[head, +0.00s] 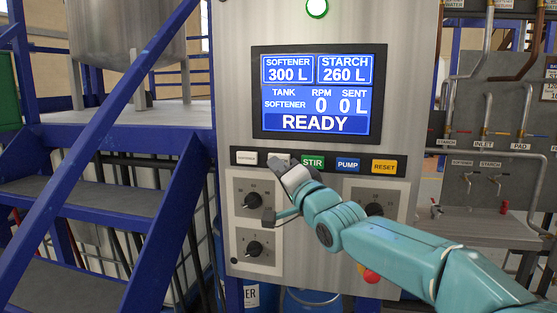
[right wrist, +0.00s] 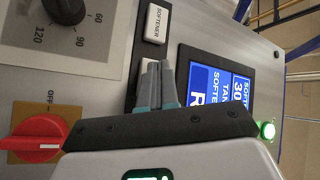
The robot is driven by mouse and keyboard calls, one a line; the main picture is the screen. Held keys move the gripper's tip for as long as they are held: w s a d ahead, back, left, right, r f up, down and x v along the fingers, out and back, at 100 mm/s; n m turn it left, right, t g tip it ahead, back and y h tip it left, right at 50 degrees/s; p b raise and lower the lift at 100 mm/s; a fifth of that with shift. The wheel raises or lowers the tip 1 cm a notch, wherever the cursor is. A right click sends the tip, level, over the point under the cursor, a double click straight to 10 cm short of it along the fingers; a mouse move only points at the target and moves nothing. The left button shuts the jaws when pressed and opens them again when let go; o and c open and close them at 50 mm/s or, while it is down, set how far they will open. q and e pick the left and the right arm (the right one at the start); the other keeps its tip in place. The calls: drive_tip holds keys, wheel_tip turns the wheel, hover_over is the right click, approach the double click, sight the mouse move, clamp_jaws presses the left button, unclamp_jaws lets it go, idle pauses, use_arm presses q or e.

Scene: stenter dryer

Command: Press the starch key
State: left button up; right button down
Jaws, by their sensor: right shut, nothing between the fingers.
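The starch key is the pale key (head: 269,157) between the white softener key (head: 247,158) and the green stir key (head: 312,162) on the panel's key strip. My right gripper (head: 280,163) is in front of it and hides most of it and its label. In the right wrist view my shut, empty fingers (right wrist: 160,66) overlap a pale key (right wrist: 146,68) beside the softener key (right wrist: 156,23). I cannot tell whether the tips touch it. The screen (head: 320,93) reads READY, tank SOFTENER, RPM 0, sent 0 L. My left gripper is not in view.
Blue pump (head: 347,165) and yellow reset (head: 384,166) keys continue the strip. Below are dials (head: 254,199) and a red button (head: 370,275); a red switch (right wrist: 38,139) shows in the wrist view. Blue stairs (head: 150,220) stand left, taps and pipes (head: 490,180) right.

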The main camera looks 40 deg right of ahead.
drive_tip(key=shift+w+d, duration=0.15)
drive_tip(key=shift+w+d+p, duration=0.35)
drive_tip(key=shift+d+p, duration=0.05)
drive_tip(key=shift+p, duration=0.2)
idle(0.7)
idle(0.3)
drive_tip(key=shift+s+a+b, duration=0.6)
drive_tip(key=shift+a+b, duration=0.1)
drive_tip(key=shift+b, duration=0.35)
drive_tip(key=shift+s+a+b, duration=1.65)
drive_tip(key=shift+a+b, duration=0.25)
drive_tip(key=shift+b, duration=0.45)
